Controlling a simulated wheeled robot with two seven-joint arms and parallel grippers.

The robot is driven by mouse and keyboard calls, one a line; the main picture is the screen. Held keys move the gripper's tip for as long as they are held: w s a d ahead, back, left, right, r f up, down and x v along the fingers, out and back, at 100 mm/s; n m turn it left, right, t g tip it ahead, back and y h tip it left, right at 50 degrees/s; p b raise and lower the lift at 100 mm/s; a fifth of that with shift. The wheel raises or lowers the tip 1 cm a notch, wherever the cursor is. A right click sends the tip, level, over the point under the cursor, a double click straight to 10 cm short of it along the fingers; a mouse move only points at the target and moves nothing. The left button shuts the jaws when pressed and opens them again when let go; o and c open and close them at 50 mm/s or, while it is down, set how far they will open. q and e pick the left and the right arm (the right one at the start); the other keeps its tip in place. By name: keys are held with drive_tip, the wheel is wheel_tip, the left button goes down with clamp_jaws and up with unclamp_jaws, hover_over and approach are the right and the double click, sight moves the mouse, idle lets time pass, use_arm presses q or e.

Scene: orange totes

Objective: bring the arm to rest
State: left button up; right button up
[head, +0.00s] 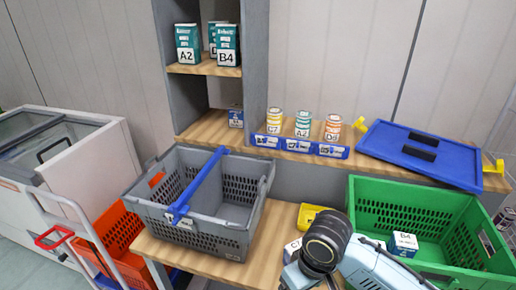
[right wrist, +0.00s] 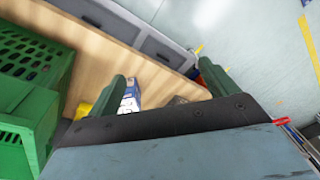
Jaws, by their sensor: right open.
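My right arm enters the head view at the bottom right, bent at a black joint over the table's front edge. My right gripper (right wrist: 163,70) shows in the right wrist view with its two dark green fingers wide apart and nothing between them gripped. A small white and blue box (right wrist: 130,98) shows beyond the left finger, partly hidden by it. The gripper's fingers cannot be made out in the head view. My left arm and left gripper are not in view.
A green crate (head: 366,190) holding a B4 box (head: 404,244) stands right of my arm. A grey basket (head: 250,240) with a blue handle (head: 200,180) stands left. A yellow bin (head: 308,214) is behind the arm.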

drive_tip(key=s+f+m+t+y, duration=0.1)
drive_tip(key=s+f+t+y, duration=0.1)
drive_tip(key=s, duration=0.5)
drive_tip(key=s+d+m+t+h, duration=0.1)
drive_tip(key=s+d+m+h, duration=0.2)
drive_tip(key=s+d, duration=0.85)
wheel_tip(320, 180, down, 26)
drive_tip(key=d+g, duration=0.1)
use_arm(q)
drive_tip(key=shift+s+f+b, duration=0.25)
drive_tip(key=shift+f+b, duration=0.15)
use_arm(e)
drive_tip(key=s+d+f+g, duration=0.1)
drive_tip(key=s+d+f, duration=0.2)
drive_tip(key=s+f, duration=1.2)
drive_tip(key=shift+s, duration=0.35)
